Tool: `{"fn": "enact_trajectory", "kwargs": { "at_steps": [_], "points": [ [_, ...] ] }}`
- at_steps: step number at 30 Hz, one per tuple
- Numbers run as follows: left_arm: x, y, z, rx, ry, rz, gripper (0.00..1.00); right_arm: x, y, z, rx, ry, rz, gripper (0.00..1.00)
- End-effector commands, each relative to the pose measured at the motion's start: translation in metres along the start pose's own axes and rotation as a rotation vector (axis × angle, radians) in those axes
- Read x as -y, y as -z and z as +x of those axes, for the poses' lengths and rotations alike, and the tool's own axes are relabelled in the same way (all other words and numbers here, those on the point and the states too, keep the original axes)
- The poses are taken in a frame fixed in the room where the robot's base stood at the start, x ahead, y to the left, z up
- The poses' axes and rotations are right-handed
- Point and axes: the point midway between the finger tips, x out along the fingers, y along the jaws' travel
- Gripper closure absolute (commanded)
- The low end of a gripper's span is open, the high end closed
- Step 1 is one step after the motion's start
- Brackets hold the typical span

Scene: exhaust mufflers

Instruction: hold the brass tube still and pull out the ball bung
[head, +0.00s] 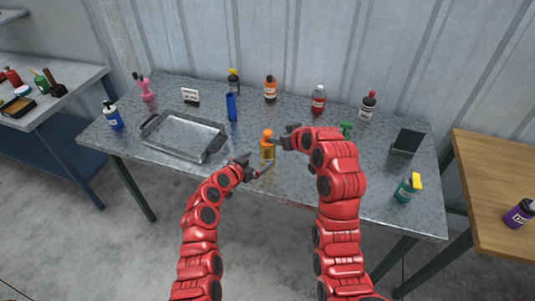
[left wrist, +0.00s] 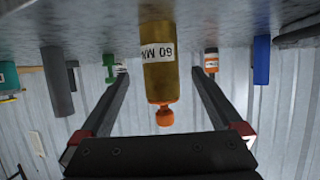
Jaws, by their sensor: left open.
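The brass tube (head: 267,151) stands upright near the front middle of the grey table, with the orange ball bung (head: 267,134) in its top. In the upside-down left wrist view, the tube (left wrist: 159,65) carries a white label and the bung (left wrist: 165,116) sits at its lower end. My left gripper (head: 256,166) is open at the tube's front left; its fingers show on either side of the tube in the wrist view, with gaps. My right gripper (head: 281,141) is just right of the tube's top, close to the bung; its jaws are too small to read.
A metal tray (head: 184,156) lies left of the tube, and a blue cylinder (head: 231,107) stands behind it. Several bottles line the back. A green item (head: 346,128) is partly behind my right arm. A teal bottle (head: 408,188) stands at the right front.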

Motion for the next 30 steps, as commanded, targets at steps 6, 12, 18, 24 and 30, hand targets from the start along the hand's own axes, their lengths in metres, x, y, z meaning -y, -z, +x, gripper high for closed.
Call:
{"fn": "enact_trajectory", "kwargs": {
  "at_steps": [6,12,18,24,30],
  "points": [
    [0.001,0.002,0.029,-0.001,0.001,0.001,0.00,0.000,0.000,0.000,0.000,0.000,0.000,0.50],
    [0.000,0.000,0.051,0.003,-0.002,0.003,0.00,0.000,0.000,0.000,0.000,0.000,0.000,0.50],
    [-0.001,0.002,0.067,-0.003,-0.006,0.004,0.00,0.000,0.000,0.000,0.000,0.000,0.000,0.50],
    [0.001,0.000,0.074,-0.001,0.002,0.001,0.00,0.000,0.000,0.000,0.000,0.000,0.000,0.50],
    [0.001,-0.001,0.076,0.002,0.003,0.001,0.00,0.000,0.000,0.000,0.000,0.000,0.000,0.50]
  ]
}}
